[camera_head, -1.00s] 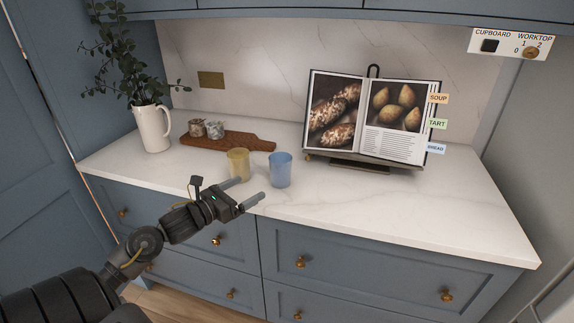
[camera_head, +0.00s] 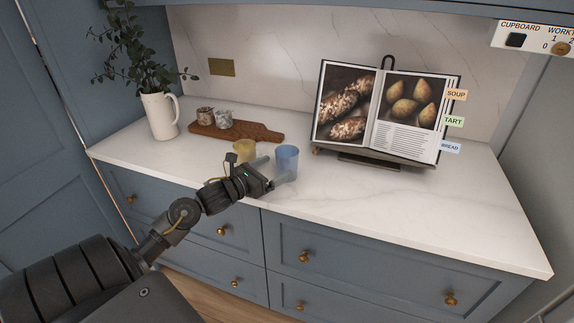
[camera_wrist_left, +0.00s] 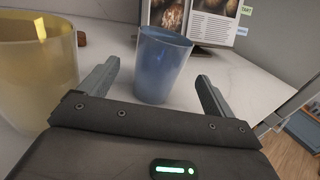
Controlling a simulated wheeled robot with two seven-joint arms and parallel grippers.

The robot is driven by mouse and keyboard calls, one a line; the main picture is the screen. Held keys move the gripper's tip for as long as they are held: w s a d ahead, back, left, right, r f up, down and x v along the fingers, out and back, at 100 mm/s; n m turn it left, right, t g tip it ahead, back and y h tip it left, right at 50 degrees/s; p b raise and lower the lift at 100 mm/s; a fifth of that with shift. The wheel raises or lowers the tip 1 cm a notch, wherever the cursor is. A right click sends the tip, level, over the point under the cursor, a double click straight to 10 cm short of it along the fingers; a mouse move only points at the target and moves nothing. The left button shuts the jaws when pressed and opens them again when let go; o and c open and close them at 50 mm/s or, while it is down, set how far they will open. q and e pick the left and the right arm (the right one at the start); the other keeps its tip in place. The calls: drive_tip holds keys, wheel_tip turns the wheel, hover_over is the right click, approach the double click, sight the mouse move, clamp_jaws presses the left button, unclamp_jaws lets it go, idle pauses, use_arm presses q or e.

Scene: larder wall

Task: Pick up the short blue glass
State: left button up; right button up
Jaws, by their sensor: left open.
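The short blue glass (camera_head: 287,160) stands upright on the white worktop. In the left wrist view the blue glass (camera_wrist_left: 160,65) is straight ahead, in the gap between the finger tips. My left gripper (camera_head: 271,172) is open and empty, low over the worktop at the near side of the glass; its two fingers also show in the left wrist view (camera_wrist_left: 158,85). A yellow glass (camera_head: 243,150) stands just left of the blue one, partly hidden by my gripper. My right gripper is not in view.
The yellow glass (camera_wrist_left: 38,70) is close to the left finger in the wrist view. A wooden board (camera_head: 262,133) with two small pots, a white jug (camera_head: 160,118) with leaves and an open cookbook (camera_head: 380,105) on a stand are behind. The worktop (camera_head: 440,220) is clear at right.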

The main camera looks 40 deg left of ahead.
sight(279, 165)
use_arm(q)
drive_tip(key=shift+w, duration=0.15)
drive_tip(key=w, duration=0.1)
drive_tip(key=w+p, duration=0.1)
drive_tip(key=w, duration=0.1)
drive_tip(key=w+p, duration=0.1)
drive_tip(key=w, duration=0.1)
drive_tip(key=shift+d, duration=0.4)
drive_tip(key=shift+s, duration=0.1)
drive_tip(key=shift+c, duration=0.7)
drive_tip(key=c, duration=1.1)
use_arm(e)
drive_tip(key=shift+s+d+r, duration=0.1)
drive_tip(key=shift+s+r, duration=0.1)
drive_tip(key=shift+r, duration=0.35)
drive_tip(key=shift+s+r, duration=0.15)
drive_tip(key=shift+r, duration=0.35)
